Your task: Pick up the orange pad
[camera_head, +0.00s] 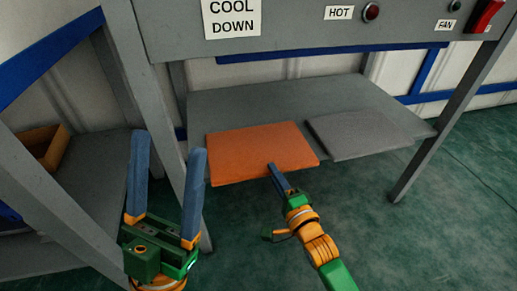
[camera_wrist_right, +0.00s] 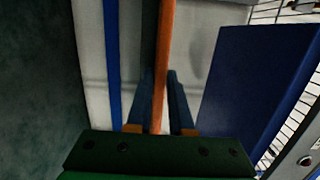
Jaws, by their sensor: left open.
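The orange pad (camera_head: 255,148) lies flat at the front left of the grey shelf in the head view. In the right wrist view the pad (camera_wrist_right: 160,62) shows edge-on as a thin orange strip between the two blue fingers. My right gripper (camera_head: 274,172) is at the pad's front edge, with its fingers close together on both faces of it. Where the fingers meet the pad shows in the right wrist view (camera_wrist_right: 160,95). My left gripper (camera_head: 170,145) is open and empty, upright to the left of the pad, with its fingers wide apart.
A grey pad (camera_head: 358,134) lies on the shelf (camera_head: 270,97) just right of the orange one. A grey panel (camera_head: 300,38) with "COOL DOWN", "HOT" and "FAN" labels overhangs the shelf. Grey legs (camera_head: 440,130) stand at the sides. An orange bin (camera_head: 44,147) is at the left.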

